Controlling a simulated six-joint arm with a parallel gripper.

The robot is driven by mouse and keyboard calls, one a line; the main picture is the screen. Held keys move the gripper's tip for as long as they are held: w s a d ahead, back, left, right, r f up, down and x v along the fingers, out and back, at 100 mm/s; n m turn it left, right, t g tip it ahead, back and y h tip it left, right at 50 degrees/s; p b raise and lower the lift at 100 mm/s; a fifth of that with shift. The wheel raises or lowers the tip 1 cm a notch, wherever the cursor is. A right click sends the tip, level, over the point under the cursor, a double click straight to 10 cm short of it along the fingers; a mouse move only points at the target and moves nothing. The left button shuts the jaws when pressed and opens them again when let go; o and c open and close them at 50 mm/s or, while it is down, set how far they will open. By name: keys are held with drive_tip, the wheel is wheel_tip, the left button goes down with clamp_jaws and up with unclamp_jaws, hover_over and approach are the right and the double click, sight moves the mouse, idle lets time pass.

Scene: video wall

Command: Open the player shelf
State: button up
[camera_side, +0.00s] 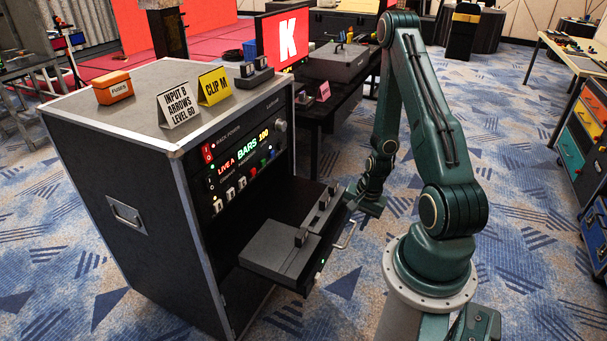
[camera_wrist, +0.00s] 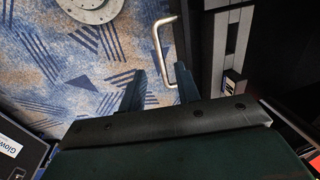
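The player shelf (camera_side: 312,272) stands pulled out from the front of the black rack case (camera_side: 135,190). A grey player (camera_side: 280,248) with dark knobs lies on it. The shelf's metal pull handle (camera_side: 345,236) is on its front edge; in the wrist view the handle (camera_wrist: 157,45) is a bent silver bar. My gripper (camera_side: 357,199) is close to the shelf's front, above the handle in the side view. In the wrist view its two fingers (camera_wrist: 160,78) are spread apart, with the handle's bar showing between and beyond them. Contact with the handle cannot be told.
The rack top holds an orange fuse box (camera_side: 113,87), a white card (camera_side: 178,105), a yellow card (camera_side: 214,86) and a small dark device (camera_side: 254,75). A black table (camera_side: 325,100) stands behind. Open carpet (camera_side: 335,300) lies in front of the shelf.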

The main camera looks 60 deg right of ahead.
sight(349, 237)
drive_tip(key=shift+w+f, duration=0.2)
drive_tip(key=shift+f, duration=0.8)
drive_tip(key=shift+w+f, duration=0.15)
drive_tip(key=shift+f, duration=0.85)
drive_tip(key=shift+w+f, duration=0.2)
drive_tip(key=shift+f, duration=0.8)
drive_tip(key=shift+c, duration=0.4)
clamp_jaws()
